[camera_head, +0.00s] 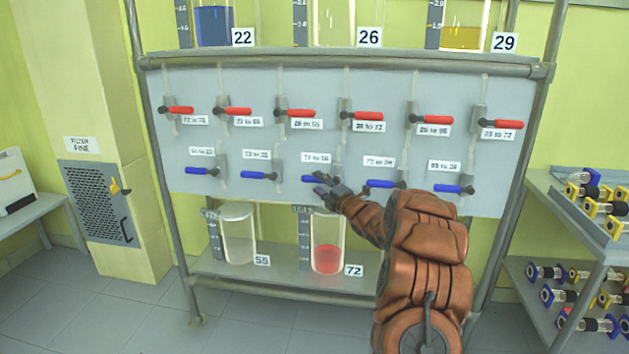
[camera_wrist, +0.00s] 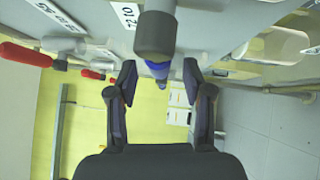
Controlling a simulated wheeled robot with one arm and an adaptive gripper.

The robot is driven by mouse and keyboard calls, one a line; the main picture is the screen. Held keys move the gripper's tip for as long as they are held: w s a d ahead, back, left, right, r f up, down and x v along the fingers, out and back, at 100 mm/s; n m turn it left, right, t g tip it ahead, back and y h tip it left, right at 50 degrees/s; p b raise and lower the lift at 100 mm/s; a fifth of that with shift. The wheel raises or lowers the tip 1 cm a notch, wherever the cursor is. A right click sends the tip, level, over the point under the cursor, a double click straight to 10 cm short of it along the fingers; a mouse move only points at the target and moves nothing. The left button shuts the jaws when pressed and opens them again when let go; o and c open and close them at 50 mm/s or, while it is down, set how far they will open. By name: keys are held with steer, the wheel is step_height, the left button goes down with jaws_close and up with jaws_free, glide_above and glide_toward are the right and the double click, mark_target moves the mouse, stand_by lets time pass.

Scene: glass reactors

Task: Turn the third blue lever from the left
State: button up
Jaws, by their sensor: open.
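The third blue lever from the left (camera_head: 308,179) sticks out to the left from its grey valve on the white panel, in the lower row. My gripper (camera_head: 322,184) is at this lever and partly covers it. In the wrist view my gripper (camera_wrist: 160,78) is open, with its two fingers apart.
Other blue levers flank it, one to the left (camera_head: 259,176) and one to the right (camera_head: 385,184). Red levers (camera_head: 300,113) line the row above. Glass vessels labelled 55 (camera_head: 238,240) and 72 (camera_head: 328,258) stand below the panel. A shelf (camera_head: 600,240) stands at the right.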

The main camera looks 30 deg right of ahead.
mark_target(318, 182)
steer(key=shift+w+a+r, duration=0.1)
steer(key=shift+w+r, duration=0.1)
steer(key=shift+w, duration=1.4)
jaws_close()
